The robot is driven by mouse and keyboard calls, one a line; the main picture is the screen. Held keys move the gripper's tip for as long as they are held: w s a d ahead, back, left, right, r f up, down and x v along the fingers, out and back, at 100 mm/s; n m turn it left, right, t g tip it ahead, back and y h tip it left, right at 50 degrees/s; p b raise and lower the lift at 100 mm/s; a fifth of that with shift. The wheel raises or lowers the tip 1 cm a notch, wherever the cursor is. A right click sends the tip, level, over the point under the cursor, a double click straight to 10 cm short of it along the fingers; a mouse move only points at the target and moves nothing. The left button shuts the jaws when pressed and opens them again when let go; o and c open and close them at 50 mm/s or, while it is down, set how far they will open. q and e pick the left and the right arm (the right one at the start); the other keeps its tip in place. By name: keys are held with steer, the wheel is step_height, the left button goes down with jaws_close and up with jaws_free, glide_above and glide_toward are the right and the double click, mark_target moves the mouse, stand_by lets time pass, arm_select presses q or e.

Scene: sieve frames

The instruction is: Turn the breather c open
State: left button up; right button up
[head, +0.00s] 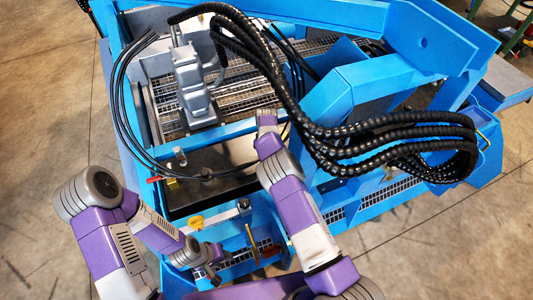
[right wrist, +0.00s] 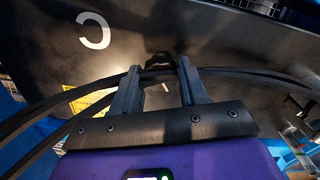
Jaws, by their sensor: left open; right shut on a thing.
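In the right wrist view a white letter C (right wrist: 93,31) is marked on a dark panel. A small dark knob, which looks like breather c (right wrist: 158,58), sits to the right of and below the letter. My right gripper (right wrist: 158,76) is shut on this knob, with one finger on each side; the fingers hide part of it. How far the breather is turned cannot be told. In the head view my right arm reaches up to the blue frame, and its fingers and the breather do not show clearly. My left gripper (head: 213,264) is open and empty near the machine's front edge.
Thin black hoses (right wrist: 70,108) cross close behind my right fingers, and a yellow label (right wrist: 88,98) is on the left. In the head view, thick black corrugated hoses (head: 390,134) loop right of my right arm. A red handle (head: 154,180) and a yellow knob (head: 196,222) are near the front.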

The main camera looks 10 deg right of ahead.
steer(key=shift+w+n, duration=0.1)
steer(key=shift+n, duration=2.4)
steer(key=o, duration=1.1)
steer(key=shift+c, duration=0.2)
